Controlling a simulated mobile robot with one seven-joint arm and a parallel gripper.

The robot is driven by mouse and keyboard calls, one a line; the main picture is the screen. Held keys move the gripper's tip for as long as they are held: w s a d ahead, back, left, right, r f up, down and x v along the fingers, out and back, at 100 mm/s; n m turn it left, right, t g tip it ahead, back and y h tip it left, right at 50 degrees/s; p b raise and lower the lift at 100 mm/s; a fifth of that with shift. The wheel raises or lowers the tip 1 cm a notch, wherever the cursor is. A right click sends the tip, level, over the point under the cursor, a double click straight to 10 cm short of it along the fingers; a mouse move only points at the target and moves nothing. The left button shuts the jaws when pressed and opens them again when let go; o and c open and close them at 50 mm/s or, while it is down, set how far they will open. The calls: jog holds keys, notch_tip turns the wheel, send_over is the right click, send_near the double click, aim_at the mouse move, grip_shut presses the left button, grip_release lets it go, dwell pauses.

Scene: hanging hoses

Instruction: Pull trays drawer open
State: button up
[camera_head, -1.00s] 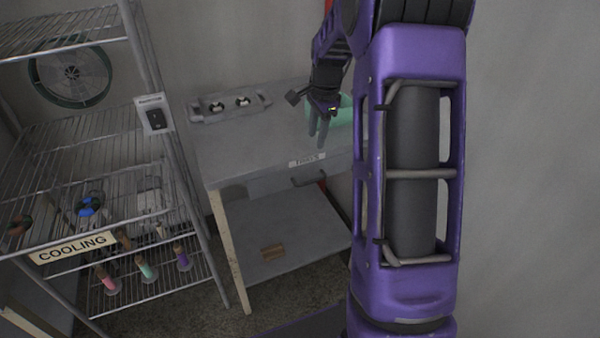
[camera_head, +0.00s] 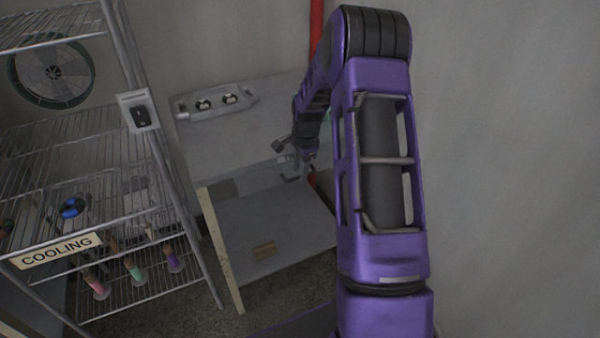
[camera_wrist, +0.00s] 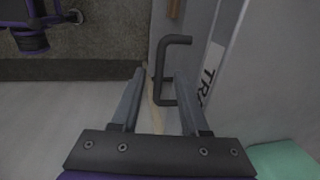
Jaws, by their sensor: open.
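The trays drawer (camera_head: 258,177) is the grey front under the table top; it looks shut. In the wrist view its label (camera_wrist: 211,72) shows only the letters "TRA". The dark U-shaped drawer handle (camera_wrist: 160,72) stands out from the front, near my fingertips. My gripper (camera_wrist: 160,78) is open and empty. The handle lies around and just beyond the tips, partly behind the right finger; I cannot tell whether they touch. In the head view my gripper (camera_head: 302,172) is at the drawer front, partly hidden by my arm.
The table top (camera_head: 225,145) carries a grey tray (camera_head: 216,101) at the back. A green bin (camera_wrist: 285,160) shows at the wrist view's corner. A wire rack (camera_head: 150,150) marked COOLING stands left.

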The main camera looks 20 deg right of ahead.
jog(key=shift+w+f, duration=0.1)
jog(key=shift+f, duration=0.35)
jog(key=shift+c, duration=0.2)
grip_shut()
dwell(1.0)
